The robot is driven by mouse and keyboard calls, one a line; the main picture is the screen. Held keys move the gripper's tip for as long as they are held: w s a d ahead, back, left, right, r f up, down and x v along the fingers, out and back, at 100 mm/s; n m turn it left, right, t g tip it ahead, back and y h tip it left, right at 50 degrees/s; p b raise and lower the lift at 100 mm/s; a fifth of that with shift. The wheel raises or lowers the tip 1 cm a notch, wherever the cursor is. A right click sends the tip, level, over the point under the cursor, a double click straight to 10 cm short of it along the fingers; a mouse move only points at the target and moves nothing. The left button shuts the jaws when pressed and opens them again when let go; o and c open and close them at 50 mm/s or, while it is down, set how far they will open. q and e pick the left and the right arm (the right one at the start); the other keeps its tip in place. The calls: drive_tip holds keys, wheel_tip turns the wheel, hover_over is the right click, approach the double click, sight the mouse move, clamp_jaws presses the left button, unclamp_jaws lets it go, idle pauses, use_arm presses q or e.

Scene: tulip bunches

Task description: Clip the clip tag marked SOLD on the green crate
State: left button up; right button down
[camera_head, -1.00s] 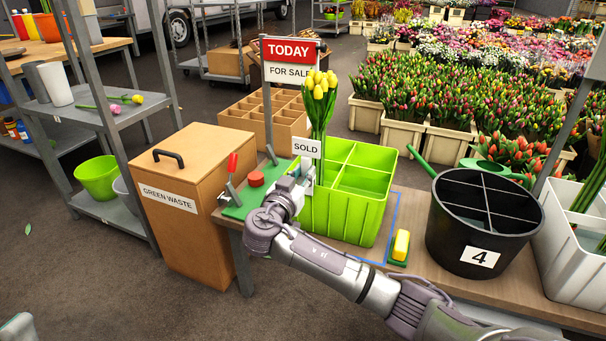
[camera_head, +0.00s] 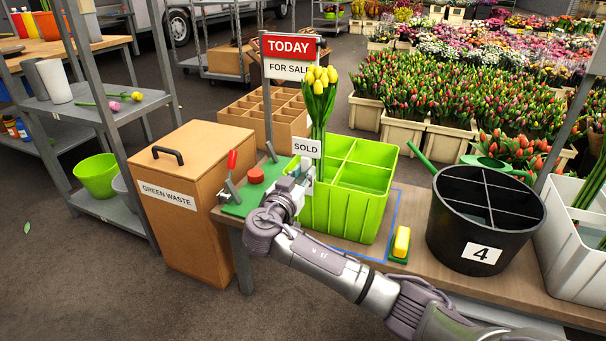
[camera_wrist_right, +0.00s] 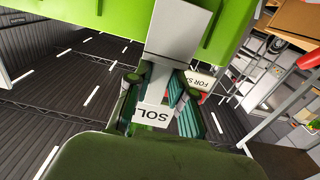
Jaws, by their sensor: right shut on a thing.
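The SOLD clip tag (camera_head: 307,148) is a white plate with black letters, upright at the left side of the green crate (camera_head: 345,214). My right gripper (camera_head: 302,181) is at the crate's left wall, shut on the tag's lower part. In the right wrist view the tag (camera_wrist_right: 178,32) stands between the fingers (camera_wrist_right: 160,88), close to the crate (camera_wrist_right: 60,12). I cannot tell whether the clip grips the crate's rim. My left gripper is out of view.
A green board with a red button (camera_head: 256,174) and red-handled lever lies left of the crate. A TODAY FOR SALE sign (camera_head: 290,47) rises behind.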

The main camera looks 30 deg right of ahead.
drive_tip(key=c, duration=0.9)
unclamp_jaws()
drive_tip(key=shift+c, duration=0.2)
drive_tip(key=shift+a, duration=0.1)
drive_tip(key=v, duration=1.2)
